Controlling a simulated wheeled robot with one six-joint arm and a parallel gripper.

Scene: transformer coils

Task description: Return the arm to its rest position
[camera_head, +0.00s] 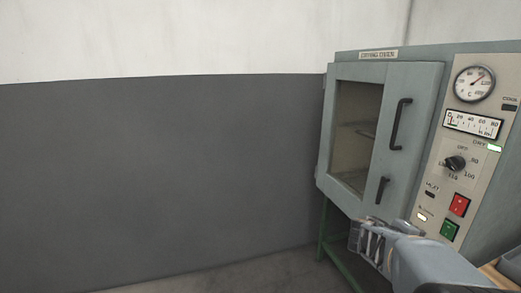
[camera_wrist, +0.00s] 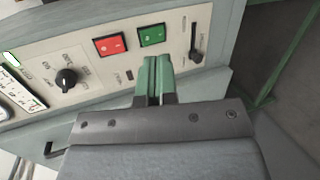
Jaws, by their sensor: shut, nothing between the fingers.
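My gripper (camera_head: 371,243) is at the lower right of the head view, in front of the drying oven's lower part. In the wrist view my gripper (camera_wrist: 153,75) has its two green fingers together, shut and empty. The fingertips point toward the oven's control panel (camera_wrist: 110,60), just below the green button (camera_wrist: 152,35) in the picture. I cannot tell whether they touch the panel. My grey arm runs off at the lower right of the head view.
The drying oven (camera_head: 425,70) stands at the right on a green stand (camera_head: 322,235). Its windowed door (camera_head: 415,100) has black handles, and the panel has a gauge (camera_head: 474,84), a knob (camera_head: 455,163) and a red button (camera_head: 459,204). Open floor (camera_head: 230,280) lies to the left.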

